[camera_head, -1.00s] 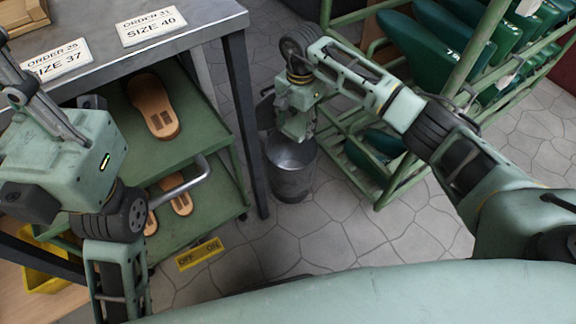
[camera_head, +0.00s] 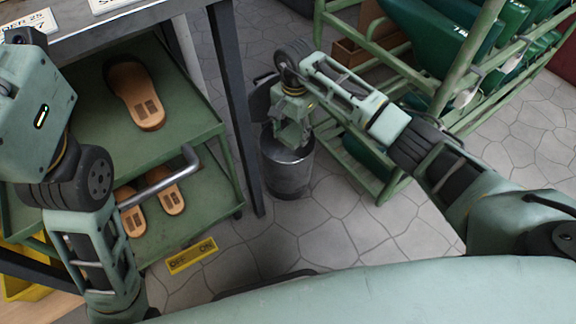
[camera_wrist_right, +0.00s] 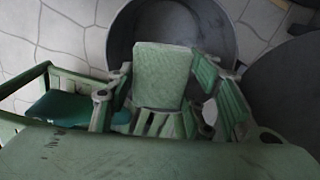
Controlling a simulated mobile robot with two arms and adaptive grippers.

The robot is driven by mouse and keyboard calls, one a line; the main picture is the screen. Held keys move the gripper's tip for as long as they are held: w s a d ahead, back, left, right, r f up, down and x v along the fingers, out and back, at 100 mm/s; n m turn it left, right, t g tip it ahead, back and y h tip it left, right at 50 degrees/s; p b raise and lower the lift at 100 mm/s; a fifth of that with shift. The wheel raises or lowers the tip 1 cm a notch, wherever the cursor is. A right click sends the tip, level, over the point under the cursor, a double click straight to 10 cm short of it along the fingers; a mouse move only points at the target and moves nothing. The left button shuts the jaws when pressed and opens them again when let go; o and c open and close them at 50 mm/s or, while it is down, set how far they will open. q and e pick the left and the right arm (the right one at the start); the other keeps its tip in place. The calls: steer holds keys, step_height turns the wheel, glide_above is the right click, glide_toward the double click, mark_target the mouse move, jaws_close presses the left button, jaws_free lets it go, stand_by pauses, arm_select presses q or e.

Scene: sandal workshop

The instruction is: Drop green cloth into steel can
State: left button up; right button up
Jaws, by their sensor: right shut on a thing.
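The steel can (camera_head: 287,172) stands on the floor beside the dark table leg, its mouth mostly covered by my gripper in the head view. My right gripper (camera_head: 292,134) is over the can's mouth, pointing down. In the right wrist view, the right gripper (camera_wrist_right: 163,110) is shut on the green cloth (camera_wrist_right: 163,72), a flat, textured pale-green piece. The cloth overlaps the dark round opening of the steel can (camera_wrist_right: 116,38). The cloth cannot be made out in the head view. My left arm shows at the left, but its fingers are out of view.
A green shelf cart (camera_head: 190,138) with tan sandal soles (camera_head: 138,95) stands left of the can. A green rack (camera_head: 395,185) with dark green pieces stands close at the right.

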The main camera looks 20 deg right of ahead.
steer(key=o, duration=1.1)
step_height(320, 180, up, 12)
steer(key=shift+s, duration=0.1)
stand_by(0.4)
